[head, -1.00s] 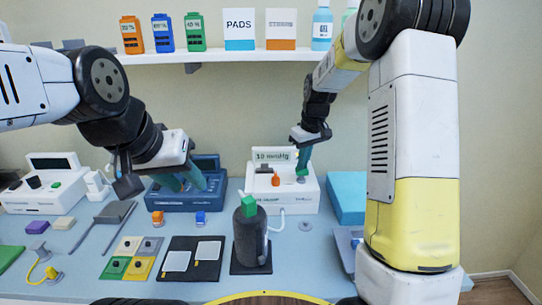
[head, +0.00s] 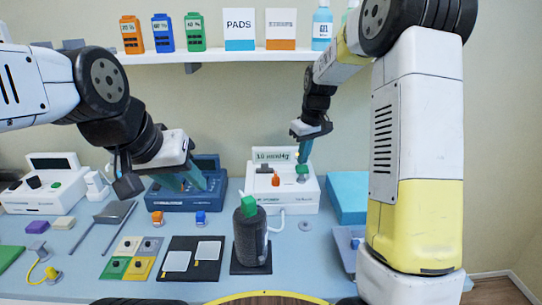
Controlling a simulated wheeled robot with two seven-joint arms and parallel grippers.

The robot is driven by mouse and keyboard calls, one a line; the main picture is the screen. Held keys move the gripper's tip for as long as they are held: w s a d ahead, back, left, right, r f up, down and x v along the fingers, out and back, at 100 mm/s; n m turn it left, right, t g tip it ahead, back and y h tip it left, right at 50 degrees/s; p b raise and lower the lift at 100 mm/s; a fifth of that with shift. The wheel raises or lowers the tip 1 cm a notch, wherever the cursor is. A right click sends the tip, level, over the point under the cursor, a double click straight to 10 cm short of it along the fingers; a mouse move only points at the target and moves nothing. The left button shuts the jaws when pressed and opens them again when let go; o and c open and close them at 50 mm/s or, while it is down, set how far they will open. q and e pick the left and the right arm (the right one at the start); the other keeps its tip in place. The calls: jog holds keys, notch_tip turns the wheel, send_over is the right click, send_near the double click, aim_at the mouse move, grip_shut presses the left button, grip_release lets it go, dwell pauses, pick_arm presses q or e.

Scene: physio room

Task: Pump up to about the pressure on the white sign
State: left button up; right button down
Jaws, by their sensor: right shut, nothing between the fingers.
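The white pump unit (head: 286,196) stands at the back of the table. A white sign (head: 273,155) on it reads about "10 mmHg"; the first digits are hard to read. An orange knob (head: 275,180) and a green button (head: 302,170) are on its top. A dark cuffed cylinder (head: 250,237) with a green top stands in front, with a pale tube running to the unit. My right gripper (head: 304,153) is shut and empty, pointing down just above the green button. My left gripper (head: 190,180) is over the blue unit (head: 186,197); its fingers are partly hard to make out.
A white device (head: 42,190) stands at the far left. Coloured pads (head: 130,258) and a black mat (head: 192,258) lie at the front. A blue box (head: 347,196) is right of the pump unit. A shelf (head: 220,57) with bottles and cards runs above.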

aim_at(303, 168)
jog(key=shift+f, duration=2.2)
jog(key=shift+r, duration=2.25)
jog(key=shift+f, duration=2.05)
jog(key=shift+r, duration=2.05)
